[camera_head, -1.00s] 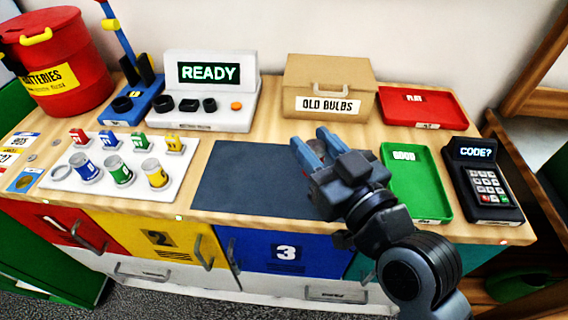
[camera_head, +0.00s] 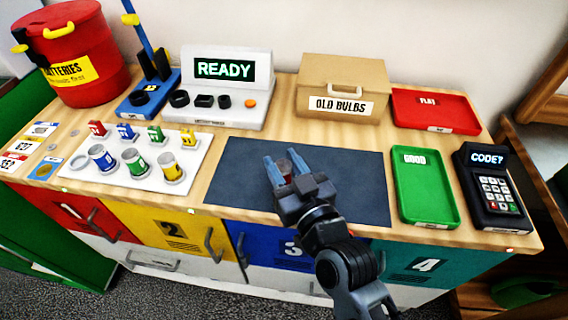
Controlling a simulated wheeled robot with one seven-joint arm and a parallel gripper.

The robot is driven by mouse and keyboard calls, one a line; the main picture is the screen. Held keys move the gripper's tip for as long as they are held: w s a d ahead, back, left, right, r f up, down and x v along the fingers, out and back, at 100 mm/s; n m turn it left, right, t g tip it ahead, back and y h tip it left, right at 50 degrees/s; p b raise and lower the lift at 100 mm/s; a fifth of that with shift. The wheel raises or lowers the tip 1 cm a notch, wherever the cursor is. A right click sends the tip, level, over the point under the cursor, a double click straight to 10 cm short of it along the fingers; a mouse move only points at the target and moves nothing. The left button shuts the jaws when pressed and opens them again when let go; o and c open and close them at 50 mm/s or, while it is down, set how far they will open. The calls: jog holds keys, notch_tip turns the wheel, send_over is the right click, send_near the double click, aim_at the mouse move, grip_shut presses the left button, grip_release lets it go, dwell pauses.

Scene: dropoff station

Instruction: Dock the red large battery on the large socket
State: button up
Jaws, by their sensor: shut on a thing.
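My gripper (camera_head: 277,168) is over the dark mat, its two blue-grey fingers pointing to the back of the counter. A little red shows between the fingers, which fits the red large battery (camera_head: 284,169); most of it is hidden. The white tester (camera_head: 217,117) reads READY and stands behind and to the left of my gripper, apart from it. It has several black sockets in front; the leftmost round one (camera_head: 179,98) looks widest, but I cannot tell surely which is the large socket.
A white rack (camera_head: 120,186) holds small and large batteries, with one empty large ring (camera_head: 79,162) at left. A blue stand (camera_head: 146,103) with a tall post is left of the tester. The old bulbs box (camera_head: 341,85), red tray (camera_head: 433,110), green tray (camera_head: 426,190) and keypad (camera_head: 487,190) stand right.

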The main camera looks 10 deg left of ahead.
jog(key=shift+f, duration=0.15)
jog(key=o, duration=1.1)
jog(key=shift+r, duration=0.2)
jog(key=shift+s+d+f, duration=0.1)
jog(key=shift+s+d, duration=0.05)
jog(key=shift+s, duration=0.05)
jog(key=shift+b+v, duration=1.5)
jog(key=shift+v, duration=4.25)
